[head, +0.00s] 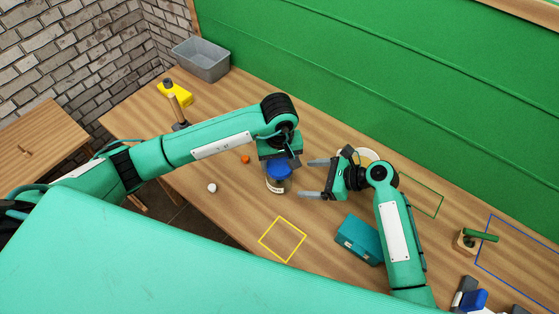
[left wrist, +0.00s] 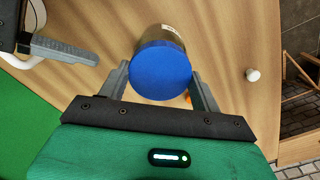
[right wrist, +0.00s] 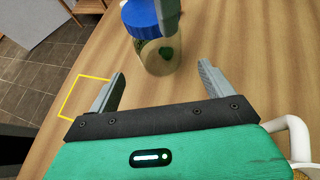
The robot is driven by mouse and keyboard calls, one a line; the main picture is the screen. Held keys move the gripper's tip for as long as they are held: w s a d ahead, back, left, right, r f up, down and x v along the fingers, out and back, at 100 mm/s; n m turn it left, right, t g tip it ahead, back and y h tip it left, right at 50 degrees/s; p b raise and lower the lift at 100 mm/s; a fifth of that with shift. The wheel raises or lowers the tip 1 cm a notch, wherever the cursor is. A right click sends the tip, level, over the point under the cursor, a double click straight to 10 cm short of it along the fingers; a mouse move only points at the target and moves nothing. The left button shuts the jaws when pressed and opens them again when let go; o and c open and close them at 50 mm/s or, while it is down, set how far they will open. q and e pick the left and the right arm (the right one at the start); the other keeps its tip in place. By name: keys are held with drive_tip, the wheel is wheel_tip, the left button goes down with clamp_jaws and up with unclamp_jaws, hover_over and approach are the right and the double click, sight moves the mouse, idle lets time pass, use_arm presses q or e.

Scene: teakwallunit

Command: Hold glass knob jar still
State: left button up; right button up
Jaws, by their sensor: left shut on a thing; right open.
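The glass jar (head: 278,185) with a blue lid (left wrist: 160,70) stands upright on the wooden table, near the middle of the head view. Something dark green shows inside it in the right wrist view (right wrist: 162,58). My left gripper (left wrist: 163,82) is shut on the jar from above, one finger on each side near the lid. In the head view its fingers are partly hidden. My right gripper (head: 304,178) is open and empty, to the right of the jar. Its fingers point toward the jar in the right wrist view (right wrist: 162,75), apart from it.
A yellow outlined square (head: 282,239) lies empty in front of the jar. A teal box (head: 360,239) stands to the right. An orange cap (head: 245,159) and a white ball (head: 212,188) lie left of the jar. A grey bin (head: 201,61) stands at the back left.

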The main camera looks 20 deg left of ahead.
sight(283, 179)
drive_tip(key=x, duration=0.9)
drive_tip(key=shift+a+f, duration=0.15)
drive_tip(key=shift+a, duration=0.15)
drive_tip(key=c, duration=0.5)
drive_tip(key=o, duration=0.6)
drive_tip(key=shift+o, duration=0.2)
drive_tip(key=c, duration=0.6)
idle(0.4)
